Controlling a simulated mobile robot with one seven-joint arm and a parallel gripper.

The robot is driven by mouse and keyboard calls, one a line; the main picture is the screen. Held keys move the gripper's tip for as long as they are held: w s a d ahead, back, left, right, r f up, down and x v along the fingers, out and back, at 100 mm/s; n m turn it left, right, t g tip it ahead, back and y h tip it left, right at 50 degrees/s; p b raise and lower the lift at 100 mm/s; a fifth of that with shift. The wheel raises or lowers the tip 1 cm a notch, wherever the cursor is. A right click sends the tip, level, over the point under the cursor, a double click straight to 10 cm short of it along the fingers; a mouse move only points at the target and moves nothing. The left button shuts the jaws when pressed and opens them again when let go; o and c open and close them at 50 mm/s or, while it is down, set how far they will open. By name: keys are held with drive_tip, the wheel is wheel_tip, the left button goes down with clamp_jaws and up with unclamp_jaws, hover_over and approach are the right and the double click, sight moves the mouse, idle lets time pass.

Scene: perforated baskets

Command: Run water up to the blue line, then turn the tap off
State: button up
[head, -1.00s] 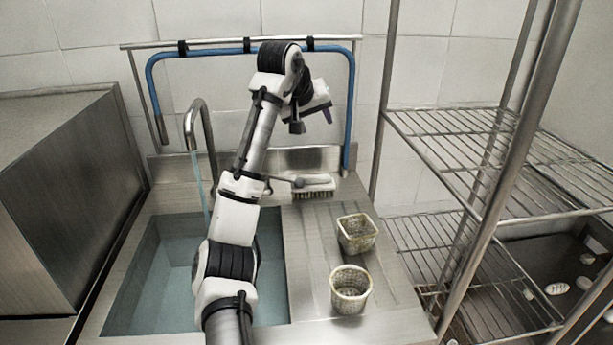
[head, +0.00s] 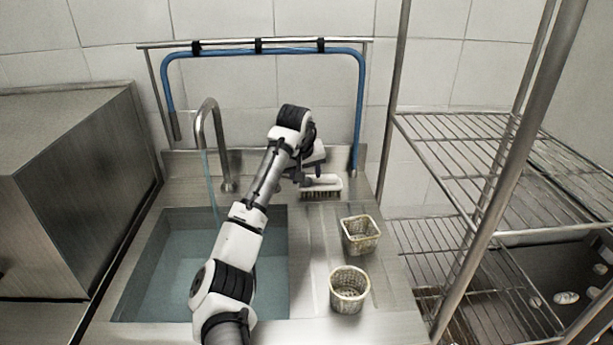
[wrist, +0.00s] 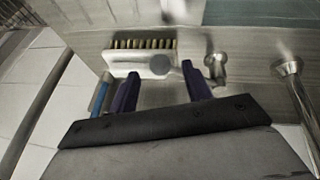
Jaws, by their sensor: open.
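The tap's curved steel spout (head: 207,125) stands behind the sink at left, and a thin stream of water (head: 209,185) runs from it. Water (head: 170,275) covers the bottom of the sink (head: 165,222). My arm hides part of the sink, and I cannot make out a blue line on its walls. In the wrist view, my gripper (wrist: 160,90) is open, its two dark fingers apart. A round grey lever knob (wrist: 160,66) appears between and just beyond the fingertips. Its lever joins a steel valve (wrist: 215,68) at right. Contact cannot be told.
A white scrubbing brush (head: 322,186) lies behind the drainboard, close to my gripper; it also shows in the wrist view (wrist: 138,62). Two perforated baskets (head: 361,236) (head: 349,291) stand on the drainboard. A blue hose (head: 361,110) hangs behind. A wire rack (head: 500,150) stands at right.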

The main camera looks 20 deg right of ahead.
drive_tip(key=shift+x, duration=1.5)
clamp_jaws()
